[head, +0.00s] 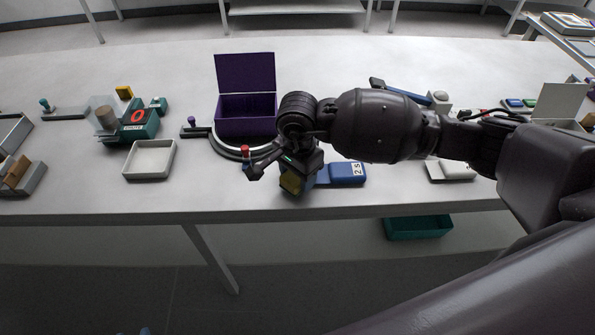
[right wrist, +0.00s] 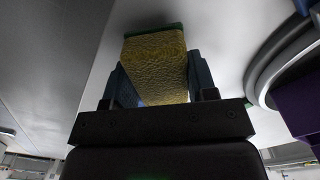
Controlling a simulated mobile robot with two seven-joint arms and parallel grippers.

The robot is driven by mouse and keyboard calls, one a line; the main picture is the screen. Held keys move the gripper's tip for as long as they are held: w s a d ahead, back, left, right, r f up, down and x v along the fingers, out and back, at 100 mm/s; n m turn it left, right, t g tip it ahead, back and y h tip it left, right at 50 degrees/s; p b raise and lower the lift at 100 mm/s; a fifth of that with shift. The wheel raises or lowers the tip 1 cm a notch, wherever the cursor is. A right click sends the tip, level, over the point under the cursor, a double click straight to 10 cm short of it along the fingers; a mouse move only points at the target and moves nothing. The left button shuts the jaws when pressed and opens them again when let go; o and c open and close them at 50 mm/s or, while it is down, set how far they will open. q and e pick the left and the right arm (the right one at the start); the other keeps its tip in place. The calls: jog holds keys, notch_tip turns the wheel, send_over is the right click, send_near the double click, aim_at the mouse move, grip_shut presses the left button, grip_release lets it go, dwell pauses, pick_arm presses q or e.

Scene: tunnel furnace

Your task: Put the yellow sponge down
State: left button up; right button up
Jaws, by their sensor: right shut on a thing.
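The yellow sponge (right wrist: 155,68) is held between the two fingers of my right gripper (right wrist: 158,80) in the right wrist view; it has a green layer along its far edge. In the head view the sponge (head: 291,182) shows partly under my right gripper (head: 290,172), near the front edge of the table. I cannot tell whether the sponge touches the table top. My left gripper is not in view.
The white table (head: 90,195) holds an open purple box (head: 245,117), a curved grey track with a red knob, a blue device (head: 347,173) right beside my gripper, and a white tray (head: 150,160) to the left. A teal bin (head: 418,228) sits below the table.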

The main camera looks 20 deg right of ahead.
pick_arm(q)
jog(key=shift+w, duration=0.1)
pick_arm(e)
jog(key=shift+f, duration=0.1)
jog(key=o, duration=0.9)
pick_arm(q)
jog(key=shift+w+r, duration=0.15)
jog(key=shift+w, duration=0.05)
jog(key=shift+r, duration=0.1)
pick_arm(e)
jog(key=shift+r, duration=0.4)
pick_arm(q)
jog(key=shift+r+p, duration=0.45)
pick_arm(e)
notch_tip(320, 180, up, 12)
jog(key=shift+r, duration=0.25)
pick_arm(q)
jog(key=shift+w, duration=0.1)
